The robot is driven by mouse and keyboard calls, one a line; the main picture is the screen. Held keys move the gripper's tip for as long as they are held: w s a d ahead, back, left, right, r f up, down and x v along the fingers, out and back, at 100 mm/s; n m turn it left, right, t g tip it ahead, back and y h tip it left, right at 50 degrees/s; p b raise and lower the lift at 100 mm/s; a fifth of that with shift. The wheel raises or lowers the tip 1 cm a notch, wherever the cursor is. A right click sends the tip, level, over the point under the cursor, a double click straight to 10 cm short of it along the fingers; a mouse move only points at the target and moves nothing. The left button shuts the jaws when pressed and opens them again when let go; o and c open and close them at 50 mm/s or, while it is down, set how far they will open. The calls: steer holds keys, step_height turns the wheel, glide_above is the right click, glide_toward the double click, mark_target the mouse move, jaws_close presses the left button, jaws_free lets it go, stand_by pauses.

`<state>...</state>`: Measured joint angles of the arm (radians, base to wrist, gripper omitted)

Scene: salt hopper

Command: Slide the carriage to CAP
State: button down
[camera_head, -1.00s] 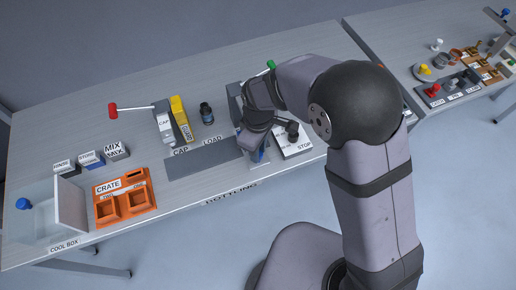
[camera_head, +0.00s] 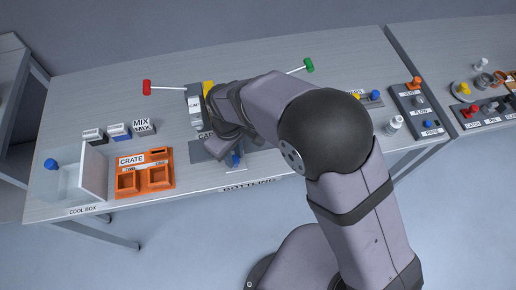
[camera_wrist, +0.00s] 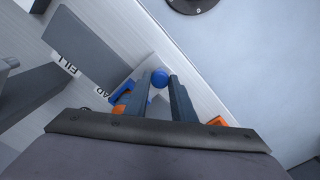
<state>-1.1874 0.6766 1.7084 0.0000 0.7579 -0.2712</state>
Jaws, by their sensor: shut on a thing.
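The carriage is blue, with a round blue knob (camera_wrist: 160,78) between my fingertips in the wrist view; more blue shows behind the left finger. In the head view a little of the blue carriage (camera_head: 236,159) shows below my wrist, at the front edge of the grey track plate (camera_head: 203,152). My gripper (camera_wrist: 160,84) is shut on the knob. The plate's CAP label (camera_head: 205,135) is just left of my gripper in the head view; my arm hides LOAD and FILL there. FILL (camera_wrist: 68,65) and part of LOAD show in the wrist view.
A capping block (camera_head: 194,104) with a red-knobbed lever (camera_head: 147,87) and a yellow block (camera_head: 208,88) stand behind the plate. An orange crate (camera_head: 145,182) and a cool box (camera_head: 95,170) are to the left. A green-knobbed lever (camera_head: 309,65) rises behind my arm.

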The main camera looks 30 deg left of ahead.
steer(key=s+a, duration=0.5)
steer(key=a, duration=0.1)
steer(key=shift+s+r, duration=0.1)
steer(key=shift+s, duration=0.25)
steer(key=c, duration=1.5)
jaws_free()
steer(key=shift+s, duration=0.15)
steer(key=shift+r, duration=0.1)
steer(key=shift+r+b, duration=1.25)
steer(key=shift+r, duration=2.3)
